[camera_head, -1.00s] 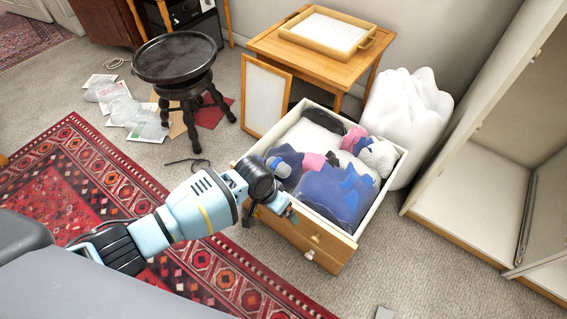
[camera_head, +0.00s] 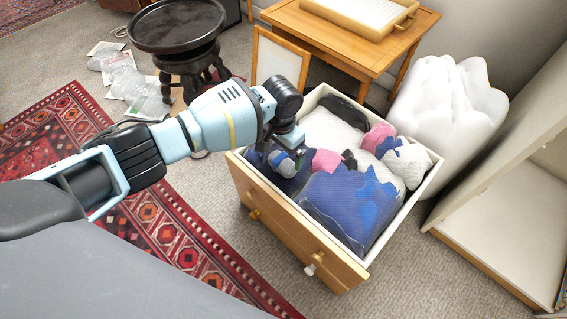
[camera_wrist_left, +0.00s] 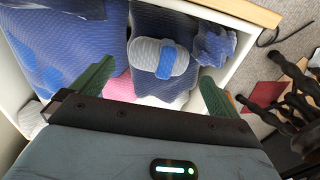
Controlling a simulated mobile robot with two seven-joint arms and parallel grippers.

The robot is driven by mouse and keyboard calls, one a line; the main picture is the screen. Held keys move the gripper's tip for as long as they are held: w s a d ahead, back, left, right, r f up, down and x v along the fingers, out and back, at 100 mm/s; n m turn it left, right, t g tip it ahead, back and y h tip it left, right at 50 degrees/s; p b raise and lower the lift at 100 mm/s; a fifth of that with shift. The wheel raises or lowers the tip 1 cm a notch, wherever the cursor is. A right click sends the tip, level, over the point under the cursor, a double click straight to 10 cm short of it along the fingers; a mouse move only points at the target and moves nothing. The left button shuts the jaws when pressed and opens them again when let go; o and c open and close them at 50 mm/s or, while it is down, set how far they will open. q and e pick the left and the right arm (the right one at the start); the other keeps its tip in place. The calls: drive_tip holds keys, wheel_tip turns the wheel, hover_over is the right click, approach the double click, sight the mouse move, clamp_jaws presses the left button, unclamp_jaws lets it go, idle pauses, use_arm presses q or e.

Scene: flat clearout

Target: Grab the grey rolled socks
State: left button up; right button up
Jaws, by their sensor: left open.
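The grey rolled socks (camera_head: 283,164), a ribbed bundle with a blue band, lie in the open drawer (camera_head: 310,243) near its left corner. In the left wrist view the grey rolled socks (camera_wrist_left: 146,62) lie on dark blue cloth, just beyond my fingertips and roughly between them. My left gripper (camera_head: 293,147) is over that corner of the drawer; in the left wrist view my left gripper (camera_wrist_left: 155,86) has its two green fingers spread wide, with nothing held. In the head view the gripper hides part of the socks. My right gripper is not in view.
The drawer also holds blue clothing (camera_head: 345,205), a pink item (camera_head: 326,161) and other clothes. A white bag (camera_head: 450,95) stands behind it, a wooden table (camera_head: 345,40) and a framed panel (camera_head: 280,58) beyond. A dark stool (camera_head: 178,28) stands left. Carpet is clear in front.

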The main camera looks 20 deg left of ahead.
sight(282, 160)
use_arm(q)
drive_tip(key=shift+f, duration=0.45)
drive_tip(key=shift+f+b, duration=0.3)
drive_tip(key=shift+f, duration=0.05)
wheel_tip(282, 160, down, 4)
drive_tip(key=b, duration=0.2)
drive_tip(key=shift+w+f+b, duration=0.1)
drive_tip(key=shift+f+b, duration=0.15)
drive_tip(key=shift+b, duration=0.1)
drive_tip(key=shift+r, duration=0.1)
drive_tip(key=c, duration=0.8)
